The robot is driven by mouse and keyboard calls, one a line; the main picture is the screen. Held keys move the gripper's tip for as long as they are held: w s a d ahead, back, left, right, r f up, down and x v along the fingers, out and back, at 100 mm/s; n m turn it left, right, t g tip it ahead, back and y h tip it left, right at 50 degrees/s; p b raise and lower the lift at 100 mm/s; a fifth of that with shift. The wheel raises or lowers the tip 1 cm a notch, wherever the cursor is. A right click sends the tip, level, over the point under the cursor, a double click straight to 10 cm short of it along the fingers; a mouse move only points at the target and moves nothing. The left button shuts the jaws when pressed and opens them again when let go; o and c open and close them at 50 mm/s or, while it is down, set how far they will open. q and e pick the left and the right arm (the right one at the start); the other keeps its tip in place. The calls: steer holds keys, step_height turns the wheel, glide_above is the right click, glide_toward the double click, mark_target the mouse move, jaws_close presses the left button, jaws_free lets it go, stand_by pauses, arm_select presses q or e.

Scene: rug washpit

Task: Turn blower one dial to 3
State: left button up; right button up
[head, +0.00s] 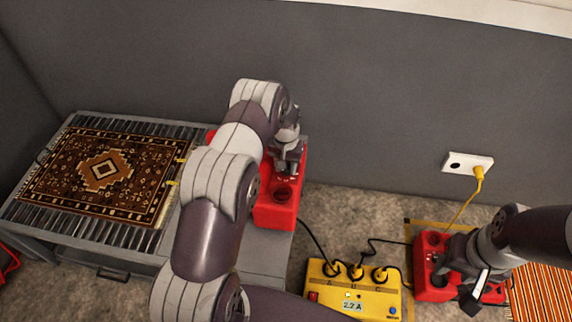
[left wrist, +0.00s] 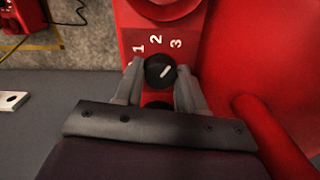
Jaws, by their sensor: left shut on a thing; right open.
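A red blower (head: 277,212) stands on the right end of the grey table, and it fills the left wrist view (left wrist: 228,50). Its black dial (left wrist: 160,71) has a white pointer mark slanting up and right, toward the side of the printed 3. The numbers 1, 2 and 3 arc above the dial. My left gripper (head: 287,166) is shut on the dial, with one finger on each side in the left wrist view (left wrist: 157,88). My right gripper (head: 473,293) is open in front of a second red blower (head: 429,265) on the floor. I see no name on either blower.
A patterned rug (head: 104,172) lies on the slatted table at left. A wall socket (head: 455,163) holds a yellow plug. An orange striped rug (head: 545,290) lies at right.

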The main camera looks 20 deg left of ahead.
arm_select(q)
steer(key=o, duration=1.1)
steer(key=shift+c, duration=0.2)
step_height(320, 180, up, 13)
steer(key=p, duration=0.1)
steer(key=shift+s+f, duration=0.1)
steer(key=shift+f, duration=0.1)
